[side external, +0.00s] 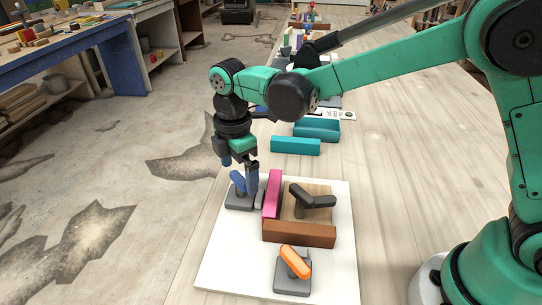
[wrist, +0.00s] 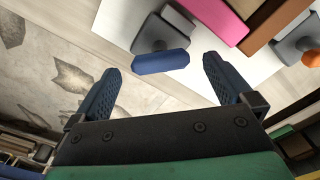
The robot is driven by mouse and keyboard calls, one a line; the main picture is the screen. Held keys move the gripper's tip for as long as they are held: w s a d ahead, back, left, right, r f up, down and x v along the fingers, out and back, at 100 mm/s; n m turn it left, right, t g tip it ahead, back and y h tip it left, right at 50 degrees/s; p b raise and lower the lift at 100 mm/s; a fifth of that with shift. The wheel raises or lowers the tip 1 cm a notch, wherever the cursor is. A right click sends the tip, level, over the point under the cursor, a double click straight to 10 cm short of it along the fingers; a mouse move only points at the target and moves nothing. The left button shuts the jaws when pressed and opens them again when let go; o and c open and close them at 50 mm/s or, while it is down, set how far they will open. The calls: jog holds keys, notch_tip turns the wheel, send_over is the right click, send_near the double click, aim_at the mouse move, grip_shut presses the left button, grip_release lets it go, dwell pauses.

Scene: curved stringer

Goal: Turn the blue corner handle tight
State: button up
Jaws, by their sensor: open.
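The blue corner handle (side external: 238,182) sits on a dark grey clamp base (side external: 238,203) at the far left corner of the white board (side external: 215,270). In the wrist view the blue handle (wrist: 160,63) lies ahead of my gripper, beyond the gap between the fingertips, with its grey base (wrist: 152,35) behind it. My gripper (side external: 239,180) points down at the handle in the side view, and one finger partly hides it. In the wrist view my gripper (wrist: 160,75) has its two blue fingers wide apart with nothing between them. Whether a finger touches the handle cannot be told.
A pink block (side external: 272,194) and a brown block (side external: 298,234) border a wooden piece with a black handle (side external: 312,197). An orange handle (side external: 295,261) on a grey base stands at the near corner. Teal blocks (side external: 295,146) lie behind the board. The right of the table is clear.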

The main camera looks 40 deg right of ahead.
jog(key=shift+f, duration=0.6)
jog(key=c, duration=1.2)
